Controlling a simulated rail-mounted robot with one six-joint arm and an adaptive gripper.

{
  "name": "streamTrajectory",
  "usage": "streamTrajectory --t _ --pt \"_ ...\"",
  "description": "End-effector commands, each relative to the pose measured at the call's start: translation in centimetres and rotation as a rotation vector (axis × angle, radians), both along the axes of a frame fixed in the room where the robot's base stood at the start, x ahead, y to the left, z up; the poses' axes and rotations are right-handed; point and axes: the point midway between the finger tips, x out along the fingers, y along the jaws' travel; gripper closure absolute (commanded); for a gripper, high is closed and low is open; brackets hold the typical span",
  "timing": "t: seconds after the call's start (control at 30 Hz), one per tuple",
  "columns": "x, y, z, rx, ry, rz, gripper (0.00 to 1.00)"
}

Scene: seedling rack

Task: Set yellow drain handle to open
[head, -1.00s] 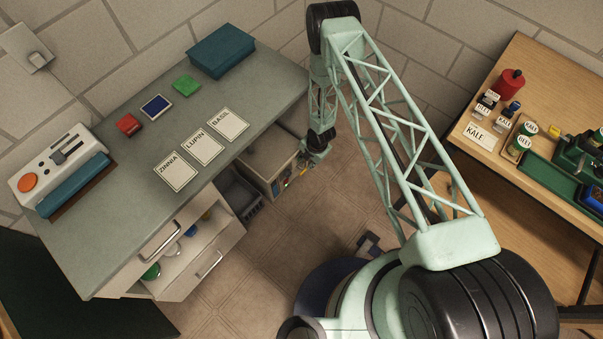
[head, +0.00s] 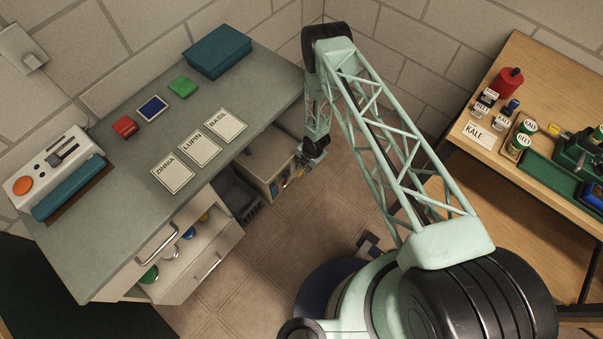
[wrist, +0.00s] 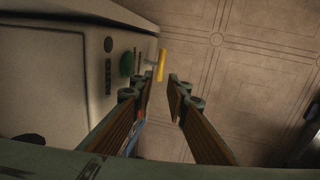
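The yellow drain handle (wrist: 161,65) sticks out from the side of a pale cabinet (wrist: 60,85) in the wrist view. It appears as a short yellow bar at the end of a thin stem.
A green round knob (wrist: 127,64) and dark label strips sit on the cabinet face near the handle. A grey crate (head: 238,195) stands left of the cabinet, by an open drawer (head: 200,240) under the bench (head: 110,210).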

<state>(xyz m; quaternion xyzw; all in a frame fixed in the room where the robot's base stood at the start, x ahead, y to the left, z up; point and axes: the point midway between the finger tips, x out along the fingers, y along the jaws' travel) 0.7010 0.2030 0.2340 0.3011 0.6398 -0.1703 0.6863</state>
Motion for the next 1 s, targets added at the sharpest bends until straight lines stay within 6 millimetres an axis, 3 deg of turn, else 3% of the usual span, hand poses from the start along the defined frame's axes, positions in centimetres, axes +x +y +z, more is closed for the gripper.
streamTrajectory --t 0.6,1.0 --pt "0.7 1.0 -6.8 0.000 0.001 0.000 0.85" --pt "1.0 1.2 -7.8 -0.001 0.001 0.000 0.85"
